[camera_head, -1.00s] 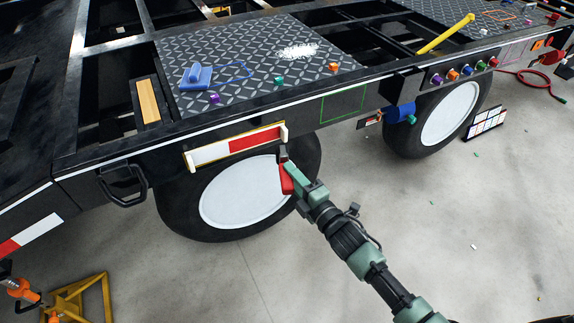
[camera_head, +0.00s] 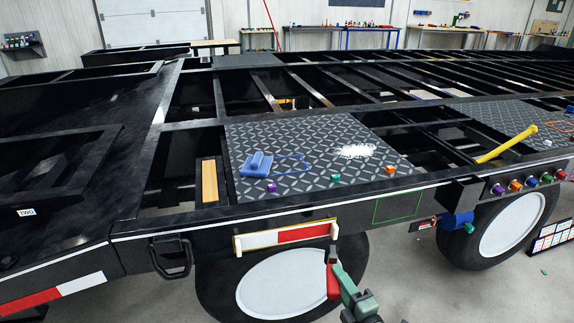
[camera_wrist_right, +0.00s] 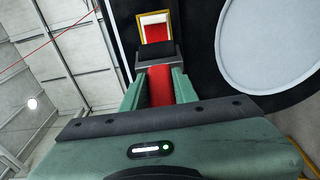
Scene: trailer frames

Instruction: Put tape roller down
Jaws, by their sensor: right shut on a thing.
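My right gripper (camera_head: 340,280) is shut on the tape roller (camera_head: 333,284), which has a red handle and a dark head. The roller is upright in front of the trailer's side, just below the right end of the red-and-white tape strip (camera_head: 302,233). In the right wrist view the red handle (camera_wrist_right: 160,86) sits between the green fingers, with the dark head (camera_wrist_right: 157,52) beyond them. Whether the head touches the trailer is unclear. My left gripper is out of view.
A diamond-plate deck (camera_head: 300,145) holds a blue tool (camera_head: 257,164), a white patch (camera_head: 354,151) and small coloured pieces. A yellow bar (camera_head: 507,144) lies at right.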

